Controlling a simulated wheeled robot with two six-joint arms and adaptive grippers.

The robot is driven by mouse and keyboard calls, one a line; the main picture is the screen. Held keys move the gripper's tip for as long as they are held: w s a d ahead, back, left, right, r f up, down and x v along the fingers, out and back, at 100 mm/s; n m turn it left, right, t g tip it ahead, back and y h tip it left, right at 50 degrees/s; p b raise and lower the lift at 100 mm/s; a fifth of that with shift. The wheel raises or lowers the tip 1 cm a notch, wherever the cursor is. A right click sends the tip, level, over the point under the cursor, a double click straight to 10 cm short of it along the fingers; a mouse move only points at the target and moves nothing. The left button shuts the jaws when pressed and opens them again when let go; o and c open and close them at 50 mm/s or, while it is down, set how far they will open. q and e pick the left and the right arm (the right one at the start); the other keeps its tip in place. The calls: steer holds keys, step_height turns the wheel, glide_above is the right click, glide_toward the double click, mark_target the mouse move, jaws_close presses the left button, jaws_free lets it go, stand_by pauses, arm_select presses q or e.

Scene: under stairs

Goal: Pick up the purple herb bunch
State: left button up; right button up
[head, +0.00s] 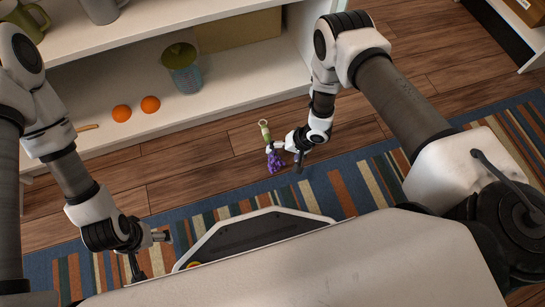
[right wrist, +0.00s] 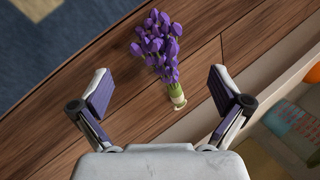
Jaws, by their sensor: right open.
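The purple herb bunch (head: 274,160) lies on the wooden floor near the rug, its green stems and pale tied end toward the shelf. In the right wrist view the bunch (right wrist: 160,40) lies ahead, its pale stem end reaching between the line of the two fingers. My right gripper (head: 288,152) is open and empty, above and just right of the bunch in the head view. It also shows in the right wrist view (right wrist: 161,90), fingers wide apart on either side. My left gripper (head: 150,250) is over the rug at lower left, open and empty, far from the bunch.
A striped rug (head: 340,185) covers the floor nearer me. The wooden floor (head: 190,165) around the bunch is clear.

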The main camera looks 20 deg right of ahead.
mark_target(280, 157)
steer(key=b+x, duration=0.2)
steer(key=x, duration=0.3)
steer(key=shift+s+b, duration=0.15)
steer(key=shift+b, duration=0.25)
steer(key=shift+d+r, duration=0.1)
steer(key=shift+c, duration=0.4)
steer(key=c, duration=1.2)
steer(key=shift+o, duration=0.2)
step_height(280, 157, up, 10)
steer(key=p, duration=0.5)
steer(key=shift+p, duration=0.3)
steer(key=o, duration=0.4)
steer(key=c, duration=0.9)
